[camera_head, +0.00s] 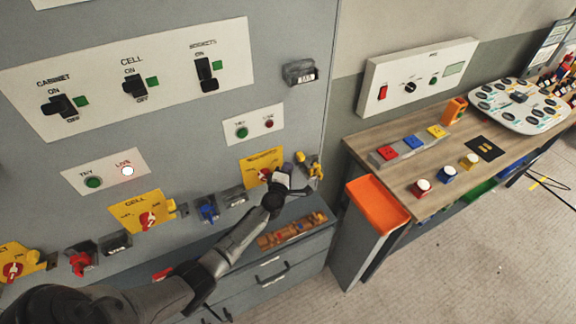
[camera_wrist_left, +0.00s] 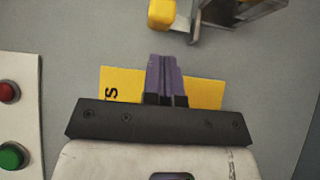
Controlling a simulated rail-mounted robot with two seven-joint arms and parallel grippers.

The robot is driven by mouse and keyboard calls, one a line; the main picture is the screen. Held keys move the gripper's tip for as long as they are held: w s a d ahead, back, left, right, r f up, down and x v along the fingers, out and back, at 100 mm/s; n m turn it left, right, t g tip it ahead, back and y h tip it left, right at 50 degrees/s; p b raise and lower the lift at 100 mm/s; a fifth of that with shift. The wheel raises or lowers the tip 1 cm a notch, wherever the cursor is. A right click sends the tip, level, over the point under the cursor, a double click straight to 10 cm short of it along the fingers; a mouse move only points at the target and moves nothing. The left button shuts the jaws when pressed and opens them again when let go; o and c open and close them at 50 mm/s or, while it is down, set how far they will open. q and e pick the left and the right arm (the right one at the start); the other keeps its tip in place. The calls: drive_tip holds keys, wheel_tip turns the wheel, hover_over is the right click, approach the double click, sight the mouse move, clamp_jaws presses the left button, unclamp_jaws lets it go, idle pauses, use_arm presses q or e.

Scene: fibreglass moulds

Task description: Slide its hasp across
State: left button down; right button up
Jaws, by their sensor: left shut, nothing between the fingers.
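A yellow isolator plate (camera_head: 261,165) with a red rotary switch is on the grey panel, partly hidden by my left gripper (camera_head: 283,183). In the left wrist view the same plate (camera_wrist_left: 205,94) lies behind my left gripper's purple fingers (camera_wrist_left: 165,80), which are shut together and empty. A metal bracket with a yellow block (camera_wrist_left: 162,14), which may be the hasp, is beyond the fingertips and apart from them. In the head view yellow and metal fittings (camera_head: 314,167) stick out just right of the plate. My right gripper is in neither view.
More yellow isolator plates, one marked CELL (camera_head: 137,212), are to the left, with red and blue padlock-like pieces (camera_head: 207,210) among them. A drawer cabinet (camera_head: 285,278) stands below. An orange-topped bin (camera_head: 378,203) and a wooden bench (camera_head: 430,165) are at right.

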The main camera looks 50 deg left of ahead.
use_arm(q)
drive_tip(key=p+v, duration=0.2)
drive_tip(key=v, duration=0.8)
drive_tip(key=shift+s, duration=0.4)
drive_tip(key=shift+a, duration=0.1)
